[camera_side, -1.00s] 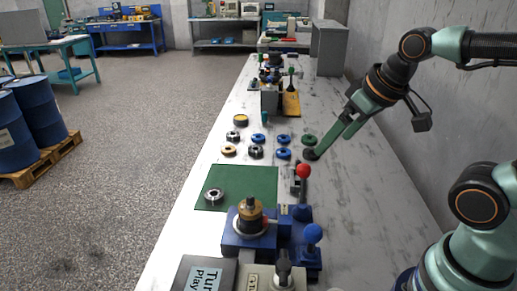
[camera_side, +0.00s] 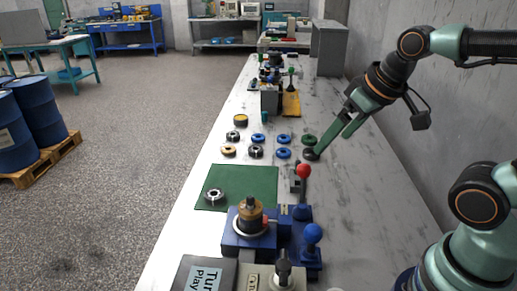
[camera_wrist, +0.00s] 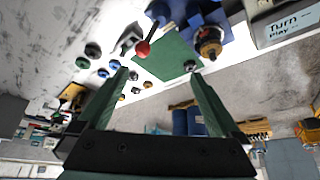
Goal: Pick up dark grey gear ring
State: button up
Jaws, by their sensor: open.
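The dark grey gear ring (camera_side: 311,155) lies flat on the pale bench, at the right end of the nearer row of rings. In the side view the tip of one finger of my gripper (camera_side: 331,145) overlaps its right edge; I cannot tell whether they touch. My gripper is open with nothing between its fingers. In the wrist view my gripper (camera_wrist: 158,74) shows both fingers spread wide, and the dark ring (camera_wrist: 93,50) appears to the left, outside the left finger.
A green ring (camera_side: 309,140) lies just behind the grey one, and blue rings (camera_side: 283,153) lie to its left. A red-knobbed lever (camera_side: 303,172) stands in front. A green mat (camera_side: 236,188) holds a metal ring (camera_side: 214,195). The bench to the right is clear.

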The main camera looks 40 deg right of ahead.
jog(key=w+a+r+g, duration=0.2)
jog(key=w+a+r, duration=0.1)
jog(key=w, duration=0.6)
jog(key=m+g, duration=0.3)
jog(key=g, duration=0.1)
send_over(214, 192)
jog(key=s, duration=0.2)
jog(key=f, duration=1.5)
jog(key=a+f, duration=0.1)
jog(key=f, duration=0.6)
jog(key=shift+w+f, duration=0.15)
jog(key=shift+w, duration=0.1)
jog(key=shift+s+f, duration=0.2)
jog(key=shift+f, duration=2.5)
grip_shut()
jog(key=shift+r, duration=0.1)
